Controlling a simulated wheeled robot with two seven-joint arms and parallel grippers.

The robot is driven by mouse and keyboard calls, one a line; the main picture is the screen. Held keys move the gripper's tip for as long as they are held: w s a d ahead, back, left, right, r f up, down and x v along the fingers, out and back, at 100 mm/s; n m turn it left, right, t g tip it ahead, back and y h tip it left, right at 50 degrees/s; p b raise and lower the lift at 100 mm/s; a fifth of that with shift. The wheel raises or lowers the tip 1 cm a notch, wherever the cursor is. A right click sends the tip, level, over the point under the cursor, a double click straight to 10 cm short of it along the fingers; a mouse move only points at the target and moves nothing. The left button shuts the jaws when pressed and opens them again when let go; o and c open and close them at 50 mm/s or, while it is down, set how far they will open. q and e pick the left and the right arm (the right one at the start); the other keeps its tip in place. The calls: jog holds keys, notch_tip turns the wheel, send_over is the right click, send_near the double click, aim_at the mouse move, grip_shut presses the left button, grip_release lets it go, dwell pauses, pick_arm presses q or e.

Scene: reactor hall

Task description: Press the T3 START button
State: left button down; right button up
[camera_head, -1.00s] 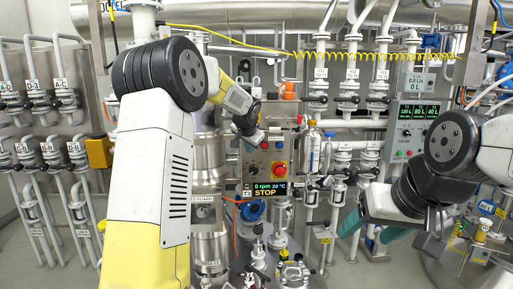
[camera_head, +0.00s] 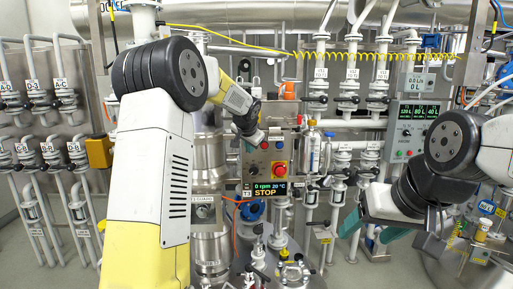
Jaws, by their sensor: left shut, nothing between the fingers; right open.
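The T3 control box (camera_head: 249,160) stands at the middle of the head view. It has a display (camera_head: 266,189) reading 0 rpm, 20 °C and STOP, and a red knob (camera_head: 278,168) on a yellow plate. My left gripper (camera_head: 257,138) is shut and empty, with its tips at the upper left of the box. The tips hide part of the buttons there. I cannot tell whether they touch the panel, and I cannot read the START label. My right gripper (camera_head: 368,238) is open and empty, low at the right, away from the box.
A grey box with a green display (camera_head: 418,112) hangs at the right. Valves and pipes (camera_head: 40,100) fill the left wall. A silver bottle (camera_head: 311,148) stands just right of the T3 box. A yellow coiled hose (camera_head: 340,56) runs above.

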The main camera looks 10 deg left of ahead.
pick_arm(q)
jog(key=shift+w, duration=0.1)
dwell(0.5)
jog(key=shift+w+a, duration=0.1)
jog(key=shift+w, duration=0.2)
jog(key=shift+w+a, duration=0.1)
jog(key=shift+w, duration=0.25)
dwell(0.6)
jog(key=shift+s, duration=0.1)
jog(key=shift+s+d, duration=0.2)
jog(key=shift+s, duration=0.45)
jog(key=shift+s+d, duration=0.25)
jog(key=shift+s, duration=1)
jog(key=shift+s+d, duration=0.25)
jog(key=shift+s, duration=0.95)
jog(key=shift+s, duration=0.1)
